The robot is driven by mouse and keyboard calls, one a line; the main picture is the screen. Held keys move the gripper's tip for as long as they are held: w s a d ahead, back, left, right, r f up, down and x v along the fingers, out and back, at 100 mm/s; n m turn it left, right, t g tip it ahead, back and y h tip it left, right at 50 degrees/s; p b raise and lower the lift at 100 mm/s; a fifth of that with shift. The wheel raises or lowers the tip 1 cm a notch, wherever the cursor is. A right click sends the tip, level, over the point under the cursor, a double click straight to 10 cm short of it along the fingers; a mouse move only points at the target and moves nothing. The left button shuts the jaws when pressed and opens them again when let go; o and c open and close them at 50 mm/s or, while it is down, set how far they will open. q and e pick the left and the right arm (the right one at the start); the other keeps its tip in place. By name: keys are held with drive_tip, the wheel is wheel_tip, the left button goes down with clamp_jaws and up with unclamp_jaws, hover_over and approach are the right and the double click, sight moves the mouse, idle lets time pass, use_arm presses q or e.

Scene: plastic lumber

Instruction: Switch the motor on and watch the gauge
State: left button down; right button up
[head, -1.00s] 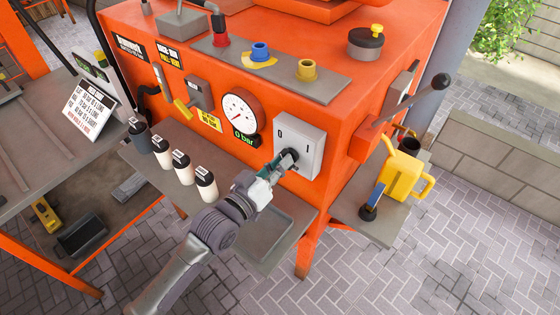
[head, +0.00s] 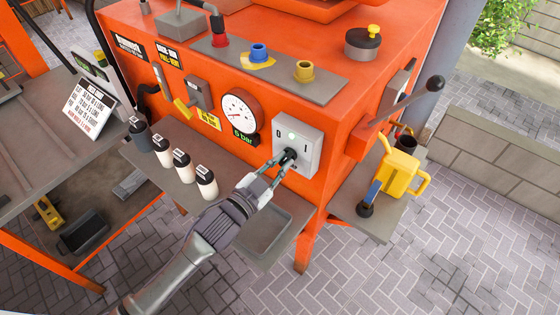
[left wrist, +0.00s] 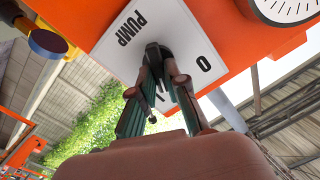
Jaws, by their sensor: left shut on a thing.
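The grey motor switch box (head: 311,146) is on the front of the orange machine, marked 0 and I, with a small green light lit near its top. My left gripper (head: 275,166) is shut on its black knob (head: 289,155). In the left wrist view the fingers (left wrist: 160,88) close around the knob (left wrist: 153,53), and the plate (left wrist: 112,45) reads PUMP and 0. The round white gauge (head: 238,110) is just left of the switch. Its digital readout (head: 245,138) ends in "bar"; its small digit is hard to read. My right gripper is out of view.
Several cream and dark bottles (head: 184,166) stand on the grey shelf left of my arm. A yellow-handled lever (head: 184,106) is left of the gauge. A yellow jug (head: 400,174) and a black-knobbed lever (head: 410,99) are at the right. Paved floor is open at the lower right.

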use_arm(q)
drive_tip(key=shift+f+m, duration=0.1)
drive_tip(key=shift+m, duration=0.9)
drive_tip(key=c, duration=1.2)
unclamp_jaws()
drive_tip(key=shift+s, duration=0.15)
drive_tip(key=v, duration=1.1)
drive_tip(key=shift+s+a, duration=0.25)
drive_tip(key=shift+s, duration=0.05)
